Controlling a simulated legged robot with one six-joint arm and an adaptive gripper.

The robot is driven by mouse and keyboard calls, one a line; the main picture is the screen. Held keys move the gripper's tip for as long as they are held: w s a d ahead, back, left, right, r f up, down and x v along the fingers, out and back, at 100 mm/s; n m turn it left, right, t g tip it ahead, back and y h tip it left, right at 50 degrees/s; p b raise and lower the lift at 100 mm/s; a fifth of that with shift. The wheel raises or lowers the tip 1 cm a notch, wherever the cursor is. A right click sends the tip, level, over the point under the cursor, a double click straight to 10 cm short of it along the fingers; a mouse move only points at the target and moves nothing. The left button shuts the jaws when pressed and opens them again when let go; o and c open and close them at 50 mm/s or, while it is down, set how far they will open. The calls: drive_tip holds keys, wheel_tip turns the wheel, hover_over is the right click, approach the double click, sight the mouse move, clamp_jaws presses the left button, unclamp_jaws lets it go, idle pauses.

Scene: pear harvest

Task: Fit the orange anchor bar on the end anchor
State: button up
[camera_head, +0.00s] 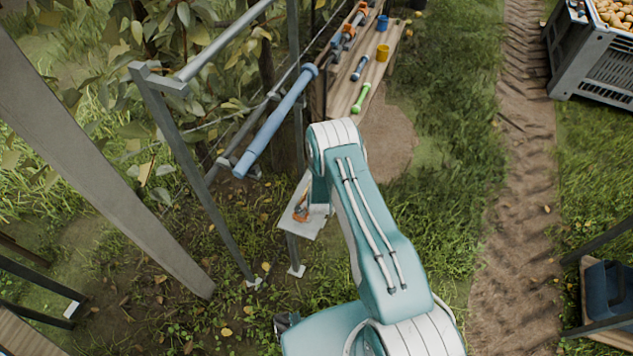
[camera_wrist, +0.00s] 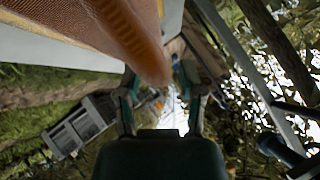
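In the wrist view a thick orange bar-like piece (camera_wrist: 135,38) comes down from the top, blurred and close to the camera. Its rounded lower end lies between the fingers of my gripper (camera_wrist: 160,82), or in front of them; I cannot tell if it touches either one. The two teal fingers stand apart, with a bright gap below the bar's end. In the head view a small orange piece (camera_head: 301,210) shows at a pale plate (camera_head: 310,226) on a short post, beside my arm. My gripper is hidden behind the arm there. I cannot make out the end anchor clearly.
A metal frame post (camera_head: 190,170) and a blue tube (camera_head: 276,120) stand left of my arm. A wooden bench (camera_head: 385,58) behind holds cups and tools. A grey crate (camera_head: 590,62) of pears is at the top right. The dirt track (camera_head: 520,190) is clear.

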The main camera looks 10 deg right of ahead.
idle(0.3)
drive_tip(key=v, duration=1.2)
wheel_tip(320, 180, up, 31)
drive_tip(key=s+a+n+g+y, duration=0.1)
drive_tip(key=a+n+g+y, duration=0.1)
drive_tip(key=n, duration=0.3)
drive_tip(key=s+r+n+g, duration=0.1)
drive_tip(key=s+r+n, duration=0.1)
drive_tip(key=s+r, duration=0.3)
drive_tip(key=s+d+r+n+g, duration=0.1)
drive_tip(key=s+r, duration=0.4)
drive_tip(key=s, duration=0.8)
drive_tip(key=s+d+r+n, duration=0.1)
drive_tip(key=s+r+n, duration=0.1)
drive_tip(key=s+r, duration=0.4)
drive_tip(key=s, duration=0.3)
drive_tip(key=shift+d+n+g, duration=0.25)
drive_tip(key=shift+n+g, duration=0.15)
drive_tip(key=shift+s+r, duration=0.1)
drive_tip(key=shift+r, duration=0.05)
